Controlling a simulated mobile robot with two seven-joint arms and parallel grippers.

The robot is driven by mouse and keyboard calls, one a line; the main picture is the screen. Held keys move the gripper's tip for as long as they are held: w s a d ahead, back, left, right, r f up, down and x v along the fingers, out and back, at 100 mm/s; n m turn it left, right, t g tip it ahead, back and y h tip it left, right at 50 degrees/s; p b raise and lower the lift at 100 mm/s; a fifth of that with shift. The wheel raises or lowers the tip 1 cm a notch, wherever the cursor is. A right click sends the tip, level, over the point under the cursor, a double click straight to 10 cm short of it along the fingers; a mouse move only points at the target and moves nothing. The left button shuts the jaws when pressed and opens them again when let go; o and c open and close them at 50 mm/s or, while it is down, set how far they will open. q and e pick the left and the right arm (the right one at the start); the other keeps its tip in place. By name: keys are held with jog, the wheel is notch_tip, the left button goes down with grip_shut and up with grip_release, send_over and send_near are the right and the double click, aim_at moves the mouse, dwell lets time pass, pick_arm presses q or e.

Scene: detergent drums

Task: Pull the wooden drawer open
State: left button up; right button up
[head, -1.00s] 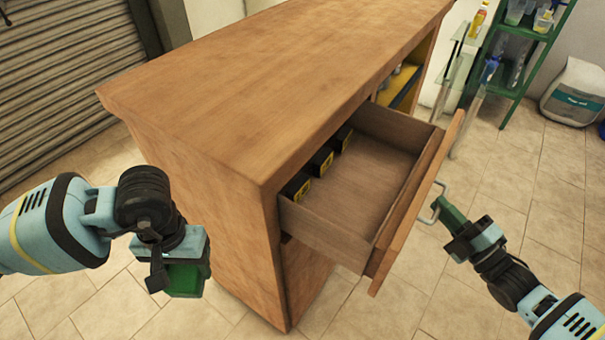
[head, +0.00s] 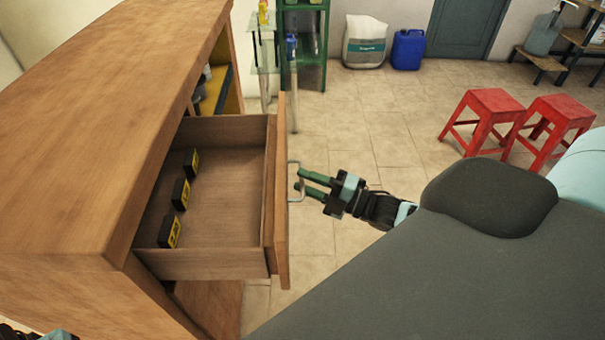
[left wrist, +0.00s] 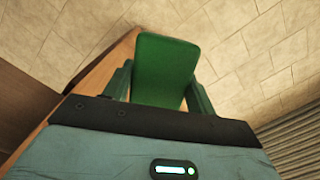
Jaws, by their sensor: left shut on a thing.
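The wooden drawer (head: 215,264) stands pulled out from the wooden cabinet (head: 95,120), with its inside in plain view. Its metal handle (head: 291,182) is on the front panel, facing right. My right gripper (head: 302,181) is at the handle with its two green fingers apart; I cannot tell whether they touch it. My left gripper (left wrist: 160,95) shows in the left wrist view, shut on a green block (left wrist: 165,68). In the head view only a bit of the left arm shows at the bottom left corner.
Several small black-and-yellow boxes (head: 181,194) stand in the drawer. Two red stools (head: 490,103), a white sack (head: 365,42), a blue canister (head: 408,49) and a green shelf (head: 303,45) are farther back.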

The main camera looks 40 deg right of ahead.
pick_arm(q)
jog(key=shift+f, duration=0.1)
jog(key=shift+s+f+b, duration=0.15)
jog(key=shift+f+b, duration=0.2)
jog(key=shift+f, duration=0.25)
pick_arm(e)
jog(key=v, duration=1.2)
